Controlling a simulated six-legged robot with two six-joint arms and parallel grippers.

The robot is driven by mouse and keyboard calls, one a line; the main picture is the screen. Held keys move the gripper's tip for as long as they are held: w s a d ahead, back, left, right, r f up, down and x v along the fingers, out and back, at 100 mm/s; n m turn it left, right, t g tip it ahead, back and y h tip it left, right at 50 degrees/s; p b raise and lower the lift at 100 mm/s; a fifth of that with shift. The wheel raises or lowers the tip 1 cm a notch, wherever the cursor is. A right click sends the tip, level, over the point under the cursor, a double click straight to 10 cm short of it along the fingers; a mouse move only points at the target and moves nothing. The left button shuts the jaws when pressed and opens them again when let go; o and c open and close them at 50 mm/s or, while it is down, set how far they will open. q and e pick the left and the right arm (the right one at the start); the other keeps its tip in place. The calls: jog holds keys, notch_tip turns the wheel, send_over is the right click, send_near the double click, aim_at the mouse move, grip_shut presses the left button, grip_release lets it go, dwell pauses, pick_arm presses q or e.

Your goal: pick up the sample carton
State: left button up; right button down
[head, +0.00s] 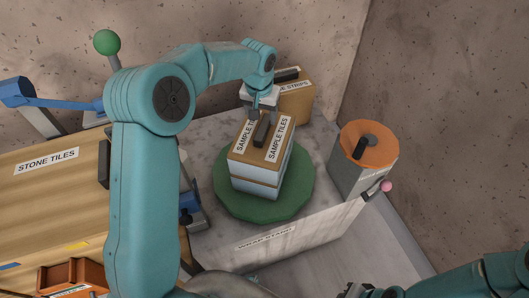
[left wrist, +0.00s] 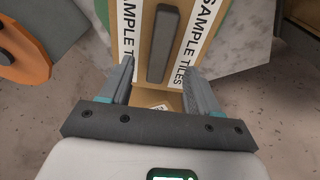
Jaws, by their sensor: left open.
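The sample carton (head: 262,150) is a brown and white box with "SAMPLE TILES" labels and a dark handle on top. It stands on a round green mat (head: 222,190) on the stone slab (head: 325,140). My left gripper (head: 262,108) is above the back part of the carton's top in the head view. In the left wrist view the carton (left wrist: 185,52) fills the top middle, and my left gripper (left wrist: 160,82) is open, its two fingers apart with the dark handle ahead between them. Whether a finger touches the carton cannot be told. My right gripper is not clearly visible.
A grey container with an orange lid (head: 371,145) stands right of the mat. A brown carton (head: 298,103) is behind the gripper. A labelled pale panel (head: 290,228) borders the slab's front.

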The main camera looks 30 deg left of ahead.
aim_at(263, 126)
pick_arm(q)
jog(key=shift+s+a+f, duration=0.1)
jog(key=shift+a+f, duration=0.05)
jog(key=shift+f, duration=0.45)
jog(key=f, duration=0.2)
jog(key=w+f+p, duration=0.1)
jog(key=f, duration=0.1)
jog(key=shift+w+f, duration=0.1)
jog(key=shift+f, duration=0.05)
grip_shut()
jog(key=shift+r, duration=0.2)
dwell(0.6)
